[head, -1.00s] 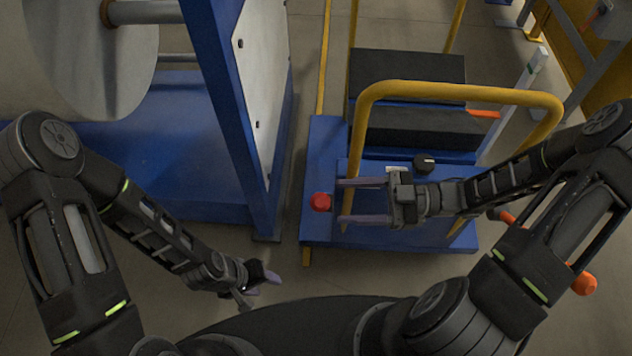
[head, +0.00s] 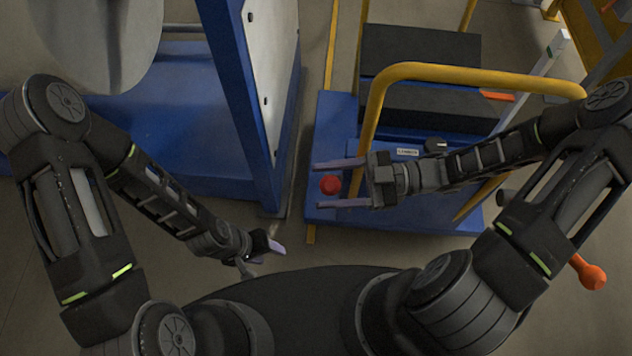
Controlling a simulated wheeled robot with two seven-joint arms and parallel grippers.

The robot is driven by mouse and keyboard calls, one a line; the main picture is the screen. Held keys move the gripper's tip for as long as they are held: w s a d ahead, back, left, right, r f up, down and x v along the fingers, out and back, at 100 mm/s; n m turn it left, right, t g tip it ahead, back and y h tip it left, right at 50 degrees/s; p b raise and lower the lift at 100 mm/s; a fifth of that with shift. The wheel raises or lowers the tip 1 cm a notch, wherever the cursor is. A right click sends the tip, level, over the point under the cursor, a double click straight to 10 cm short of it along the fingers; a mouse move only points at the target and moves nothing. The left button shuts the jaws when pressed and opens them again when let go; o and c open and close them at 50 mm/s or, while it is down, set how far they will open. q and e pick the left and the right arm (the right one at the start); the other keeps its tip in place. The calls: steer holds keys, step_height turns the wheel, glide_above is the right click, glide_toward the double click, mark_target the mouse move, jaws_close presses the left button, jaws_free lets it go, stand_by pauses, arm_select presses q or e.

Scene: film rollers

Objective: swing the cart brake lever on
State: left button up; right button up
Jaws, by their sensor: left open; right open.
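The blue cart (head: 335,120) with a yellow push rail (head: 470,72) stands right of centre. A red knob (head: 331,185) sits on its near left part and looks like the end of the brake lever; no lever arm shows below it. My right gripper (head: 317,185) is open and points left. In the picture its two pale fingers lie on either side of the red knob; I cannot tell whether they touch it or are at its height. My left gripper (head: 272,250) is open and empty, low near my base, left of the cart.
A blue machine frame (head: 240,110) with a large pale roll (head: 80,40) stands at the left, close to the cart. Dark blocks (head: 420,50) are on the cart. An orange knob (head: 590,272) shows at the right, partly behind my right arm.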

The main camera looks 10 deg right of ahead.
steer(key=shift+w+a, duration=0.1)
steer(key=shift+a, duration=1.15)
jaws_close()
